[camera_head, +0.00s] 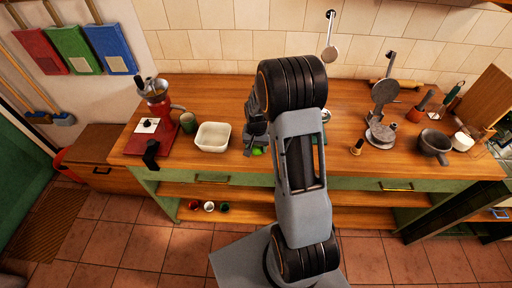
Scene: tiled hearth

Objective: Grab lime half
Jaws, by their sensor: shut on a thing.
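My gripper (256,143) is low over the wooden counter, just left of my own forearm, pointing down. A small bright green piece, the lime half (257,151), shows at its fingertips near the counter's front edge. The gripper is shut on the lime half. The fingers and my arm hide part of it, and I cannot tell whether it still touches the counter.
A metal press (381,112) and a dark pot (433,145) stand at right. My arm hides the counter's middle.

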